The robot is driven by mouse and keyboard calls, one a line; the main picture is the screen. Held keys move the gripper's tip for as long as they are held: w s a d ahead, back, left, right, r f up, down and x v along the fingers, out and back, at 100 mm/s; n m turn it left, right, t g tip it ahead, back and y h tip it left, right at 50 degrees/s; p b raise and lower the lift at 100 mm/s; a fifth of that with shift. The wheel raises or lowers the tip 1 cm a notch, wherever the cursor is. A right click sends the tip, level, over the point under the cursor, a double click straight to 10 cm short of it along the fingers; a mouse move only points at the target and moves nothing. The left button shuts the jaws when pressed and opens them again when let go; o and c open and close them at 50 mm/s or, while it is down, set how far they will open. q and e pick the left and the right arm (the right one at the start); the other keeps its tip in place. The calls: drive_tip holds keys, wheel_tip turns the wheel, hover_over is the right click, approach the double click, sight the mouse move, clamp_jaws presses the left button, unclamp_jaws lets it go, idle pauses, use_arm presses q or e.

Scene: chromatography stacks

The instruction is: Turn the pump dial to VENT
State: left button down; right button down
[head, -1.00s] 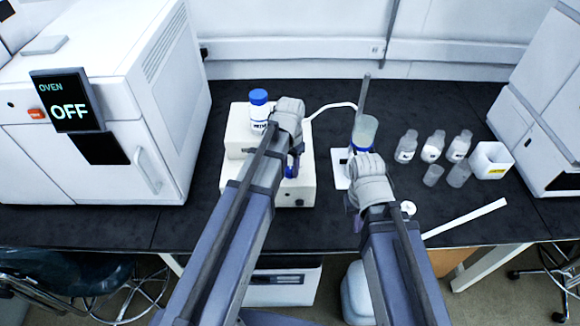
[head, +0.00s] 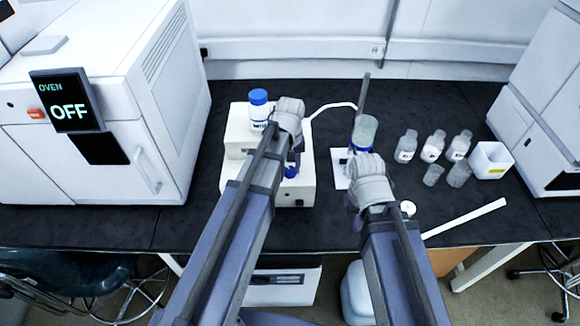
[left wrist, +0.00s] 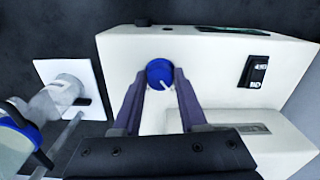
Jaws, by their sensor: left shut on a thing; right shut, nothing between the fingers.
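The pump is a cream box (head: 238,196) on the bench; it fills much of the left wrist view (left wrist: 125,55). A white mark on the dial points to the lower right there. No VENT lettering is readable. My left gripper (head: 293,164) is at the dial, and its dark purple fingers (left wrist: 160,88) are shut on either side of it. My right gripper (head: 355,224) is shut and empty near the bench front, right of the pump.
A blue-capped bottle (head: 258,108) stands on the pump. A stand with a blue-banded glass vessel (head: 363,135) is close on the right, joined by a white tube (head: 330,107). Several bottles (head: 432,148) and a white container (head: 491,160) stand further right. An oven (head: 170,110) is left.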

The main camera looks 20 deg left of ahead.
sight(290, 169)
use_arm(q)
drive_tip(key=shift+n, duration=0.6)
drive_tip(key=shift+c, duration=2.2)
unclamp_jaws()
drive_tip(key=shift+r, duration=0.1)
wheel_tip(290, 169, up, 8)
drive_tip(key=p, duration=0.8)
drive_tip(key=shift+f, duration=0.2)
